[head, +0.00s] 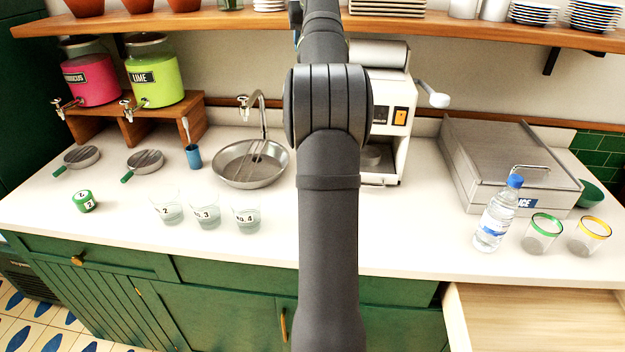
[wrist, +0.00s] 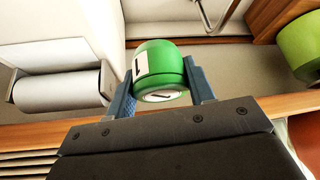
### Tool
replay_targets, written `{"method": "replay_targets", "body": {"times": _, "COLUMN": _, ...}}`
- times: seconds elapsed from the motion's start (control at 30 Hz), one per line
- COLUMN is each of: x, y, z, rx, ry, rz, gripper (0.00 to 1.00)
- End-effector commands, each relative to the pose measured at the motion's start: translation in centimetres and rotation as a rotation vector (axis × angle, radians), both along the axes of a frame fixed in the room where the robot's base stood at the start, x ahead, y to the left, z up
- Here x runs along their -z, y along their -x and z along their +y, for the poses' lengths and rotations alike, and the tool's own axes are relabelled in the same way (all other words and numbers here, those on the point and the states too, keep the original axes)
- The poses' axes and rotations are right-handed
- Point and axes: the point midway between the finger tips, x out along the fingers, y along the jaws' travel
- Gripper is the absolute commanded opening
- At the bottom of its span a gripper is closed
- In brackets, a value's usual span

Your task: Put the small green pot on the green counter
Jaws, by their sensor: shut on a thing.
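My gripper (wrist: 162,88) shows in the wrist view, its two blue-grey fingers shut on a small green pot (wrist: 172,62). The pot is round, with a white label and a black mark, and is held up near the wooden shelf. In the head view my arm hides the gripper and this pot. The counter (head: 370,225) has a white top over green cabinet fronts (head: 215,290). A similar green pot marked 2 (head: 85,201) sits on the counter at the left.
Three numbered glasses (head: 206,212) stand left of centre, before a steel basin (head: 225,178). A bottle (head: 495,215), two rimmed glasses (head: 543,235) and a steel ice box (head: 510,165) are at right. An open drawer (head: 540,315) juts out below. The front centre top is clear.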

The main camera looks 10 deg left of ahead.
Motion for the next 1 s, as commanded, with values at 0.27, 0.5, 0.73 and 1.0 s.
{"method": "replay_targets", "body": {"times": 0.27, "x": 0.0, "y": 4.3, "z": 14.8, "rx": -0.247, "ry": -0.001, "rz": -0.002, "gripper": 0.23}}
{"method": "replay_targets", "body": {"times": 0.5, "x": -0.1, "y": 10.3, "z": 26.3, "rx": -0.456, "ry": -0.004, "rz": -0.005, "gripper": 0.23}}
{"method": "replay_targets", "body": {"times": 0.73, "x": 0.0, "y": 15.5, "z": 33.4, "rx": -0.600, "ry": -0.004, "rz": -0.006, "gripper": 0.23}}
{"method": "replay_targets", "body": {"times": 1.0, "x": -0.1, "y": 19.5, "z": 37.9, "rx": -0.696, "ry": -0.006, "rz": -0.007, "gripper": 0.23}}
